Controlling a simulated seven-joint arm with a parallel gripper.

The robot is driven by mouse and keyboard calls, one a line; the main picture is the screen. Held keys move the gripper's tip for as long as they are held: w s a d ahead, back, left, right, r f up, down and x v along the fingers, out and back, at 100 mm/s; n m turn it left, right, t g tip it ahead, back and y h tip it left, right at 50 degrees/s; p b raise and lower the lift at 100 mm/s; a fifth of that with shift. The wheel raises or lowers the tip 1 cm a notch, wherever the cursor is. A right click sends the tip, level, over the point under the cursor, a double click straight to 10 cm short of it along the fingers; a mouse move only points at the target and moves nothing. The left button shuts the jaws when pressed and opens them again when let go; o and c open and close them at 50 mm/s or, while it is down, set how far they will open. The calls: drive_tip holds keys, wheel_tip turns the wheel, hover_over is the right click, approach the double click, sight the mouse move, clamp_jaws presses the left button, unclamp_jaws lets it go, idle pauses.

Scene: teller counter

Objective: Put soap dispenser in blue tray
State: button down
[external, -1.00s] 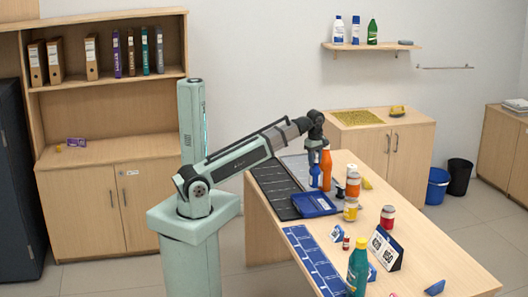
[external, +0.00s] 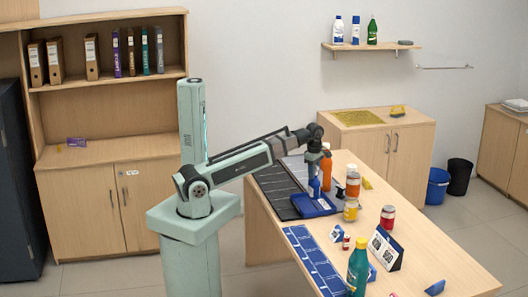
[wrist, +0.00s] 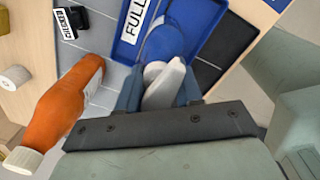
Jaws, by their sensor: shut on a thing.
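The soap dispenser (external: 314,188) is a blue bottle, held upright below my gripper (external: 314,174). In the wrist view its rounded blue body (wrist: 168,42) and white pump top (wrist: 165,82) show between the fingers of my gripper (wrist: 160,92), which are shut on it. The blue tray (external: 318,209) lies flat on the counter. The dispenser is at the tray's back part in the external view; I cannot tell whether its base touches the tray. In the wrist view the blue tray (wrist: 124,50) with a FULL label lies beneath the dispenser.
An orange bottle (external: 326,172) stands close beside my gripper; in the wrist view the orange bottle (wrist: 72,105) is at left. Orange and yellow jars (external: 351,211) stand right of the tray. A dark mat (external: 272,190) lies left. A green bottle (external: 357,268) stands at the front.

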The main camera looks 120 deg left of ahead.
drive_tip(key=shift+f, duration=2.2)
drive_tip(key=c, duration=0.7)
unclamp_jaws()
drive_tip(key=shift+f, duration=0.1)
drive_tip(key=shift+c, duration=0.2)
drive_tip(key=r, duration=1.2)
drive_tip(key=shift+s+d+r, duration=0.1)
drive_tip(key=shift+d+r, duration=0.1)
drive_tip(key=shift+r, duration=0.2)
